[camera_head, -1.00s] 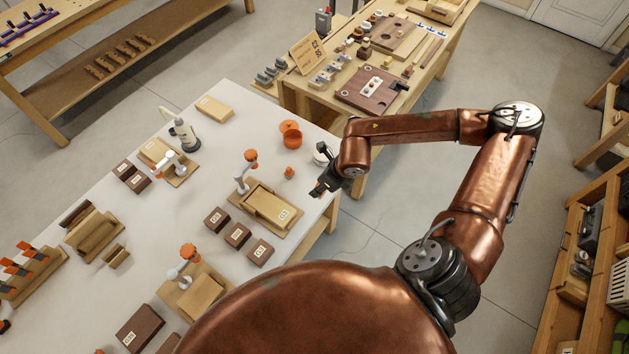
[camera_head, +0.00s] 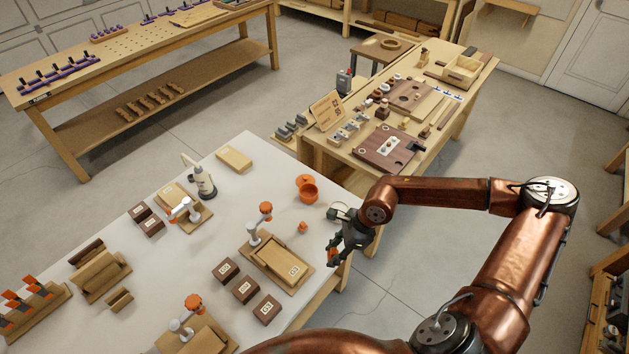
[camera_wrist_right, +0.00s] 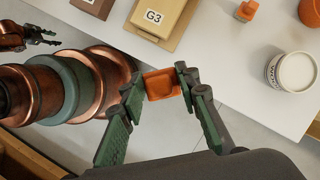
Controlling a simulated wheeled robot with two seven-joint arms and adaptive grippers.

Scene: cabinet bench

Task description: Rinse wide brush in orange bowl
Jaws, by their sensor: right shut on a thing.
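The orange bowl (camera_head: 308,194) stands on the white table near its far right edge, with an orange disc-like part behind it. An orange round thing, likely this bowl, is cut off at the top right of the right wrist view (camera_wrist_right: 311,12). My right gripper (camera_head: 335,255) is beyond the table's right edge, apart from the bowl. In the right wrist view its green-padded fingers are shut on a small orange block-like piece (camera_wrist_right: 161,84). I cannot tell whether this is the wide brush; no bristles show. A dark gripper, likely my left (camera_wrist_right: 42,36), shows small at the upper left there.
A white tub (camera_wrist_right: 291,72) stands at the table edge near my right gripper. A small orange piece (camera_head: 302,227) lies nearby. A wooden tray marked G3 (camera_head: 283,262) and several dark labelled blocks are to the left. Another crowded bench (camera_head: 350,155) stands behind.

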